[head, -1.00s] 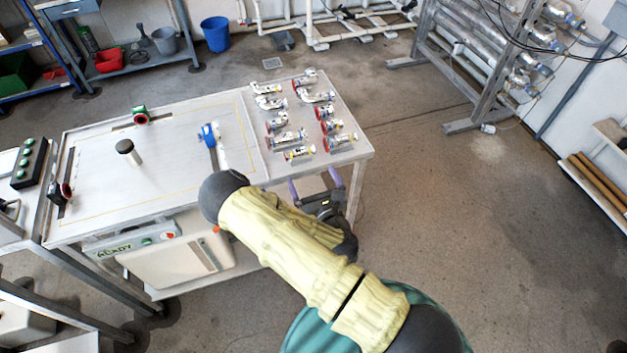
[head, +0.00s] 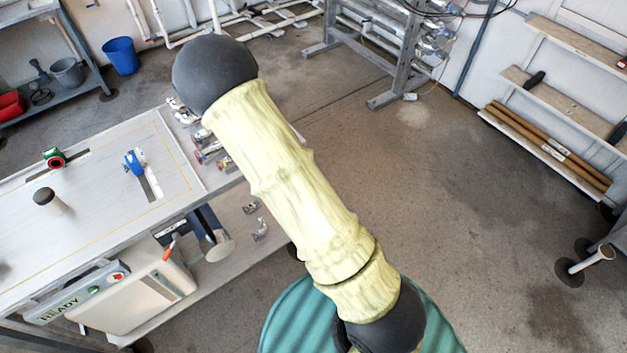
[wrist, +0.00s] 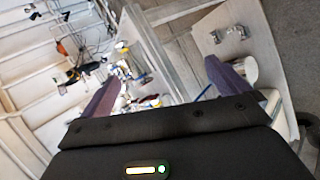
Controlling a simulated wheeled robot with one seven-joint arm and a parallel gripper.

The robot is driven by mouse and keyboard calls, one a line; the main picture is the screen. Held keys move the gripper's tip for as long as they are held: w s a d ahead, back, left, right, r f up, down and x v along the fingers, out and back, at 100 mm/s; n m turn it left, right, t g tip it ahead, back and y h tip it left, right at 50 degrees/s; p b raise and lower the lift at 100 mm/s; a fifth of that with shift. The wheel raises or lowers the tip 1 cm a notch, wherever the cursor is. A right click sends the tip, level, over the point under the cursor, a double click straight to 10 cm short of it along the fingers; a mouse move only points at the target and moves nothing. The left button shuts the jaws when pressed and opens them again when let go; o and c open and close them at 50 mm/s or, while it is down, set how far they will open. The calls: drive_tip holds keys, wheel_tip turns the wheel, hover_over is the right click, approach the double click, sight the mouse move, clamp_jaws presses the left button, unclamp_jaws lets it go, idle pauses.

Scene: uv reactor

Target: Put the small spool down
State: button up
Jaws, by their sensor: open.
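My gripper (wrist: 160,72) shows in the wrist view with its two purple fingers wide apart and nothing clearly held between them. In the head view my arm hides it. Two small metal fittings lie on the lower shelf under the bench, one (head: 250,207) behind the other (head: 260,229). They also show in the wrist view (wrist: 238,32), beyond the right finger and apart from it. More metal spools with coloured ends (head: 208,150) are on the bench top, mostly behind my arm. They show blurred between the fingers in the wrist view (wrist: 128,72). I cannot tell which piece is the small spool.
The bench top (head: 95,215) holds a blue clamp (head: 134,162), a dark-capped post (head: 46,198) and a red-green fitting (head: 54,158). A white unit (head: 130,300) marked READY sits below. Wall shelves (head: 560,150) stand at right. The floor between is clear.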

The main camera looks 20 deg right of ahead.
drive_tip(key=s+d+r+m+g+y, duration=0.2)
drive_tip(key=s+r+m+g, duration=0.5)
drive_tip(key=s+r+m, duration=0.7)
drive_tip(key=s+m, duration=0.1)
drive_tip(key=s, duration=0.1)
drive_tip(key=shift+s+d+r, duration=0.2)
drive_tip(key=shift+s+d, duration=0.1)
drive_tip(key=shift+s, duration=0.1)
